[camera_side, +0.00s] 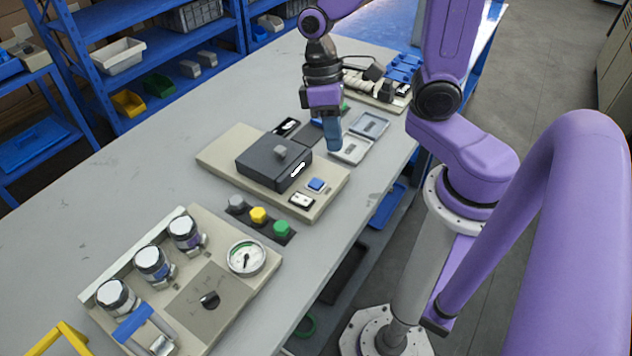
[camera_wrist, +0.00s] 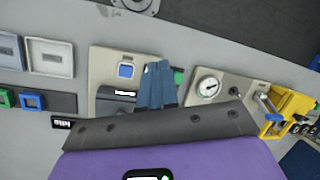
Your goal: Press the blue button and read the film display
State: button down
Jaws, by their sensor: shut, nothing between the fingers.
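In the wrist view the fingers (camera_wrist: 158,82) cover part of the panel beside the button.
Two grey trays (camera_side: 369,125) lie near the gripper. Grey, yellow (camera_side: 258,215) and green knobs sit in front of the panel. A second beige panel with a round gauge (camera_side: 246,257) and jars stands nearer the camera.

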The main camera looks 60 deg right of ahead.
jog(key=w+f+m+y, duration=0.2)
jog(key=w+m+y, duration=0.1)
jog(key=w+m, duration=0.15)
jog(key=m+t+y, duration=0.5)
jog(key=m+t, duration=0.1)
jog(key=m, duration=0.7)
send_over(320, 181)
jog(key=shift+f, duration=2.2)
jog(key=shift+h, duration=0.3)
jog(key=shift+f, duration=4.4)
jog(key=shift+f, duration=0.15)
jog(key=shift+f, duration=0.3)
